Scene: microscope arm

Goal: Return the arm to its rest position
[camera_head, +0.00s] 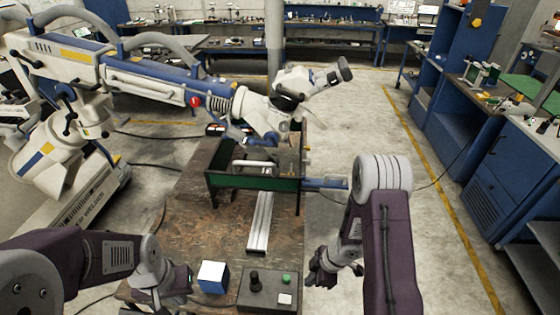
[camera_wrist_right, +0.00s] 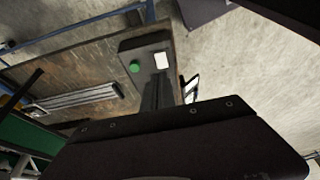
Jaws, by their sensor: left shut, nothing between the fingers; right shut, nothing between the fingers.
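The microscope arm (camera_head: 150,80), large, white and blue with a red knob, reaches in from the left in the head view. Its white and black head (camera_head: 285,95) hangs over the far end of the workbench. A dark control box (camera_head: 257,300) with a black joystick, a green button (camera_head: 286,278) and a white button sits at the bench's near edge. The box (camera_wrist_right: 130,47) also shows in the right wrist view. My left gripper (camera_head: 170,287) is shut and empty, left of the blue-and-white cube. My right gripper (camera_head: 318,272) is shut and empty, right of the control box.
The blue-and-white cube (camera_head: 212,277) stands left of the control box. A metal rail (camera_head: 260,222) lies mid-bench, and a green-sided tray (camera_head: 255,182) stands behind it. The floor (camera_head: 400,150) to the right is clear. Blue cabinets (camera_head: 495,165) line the right side.

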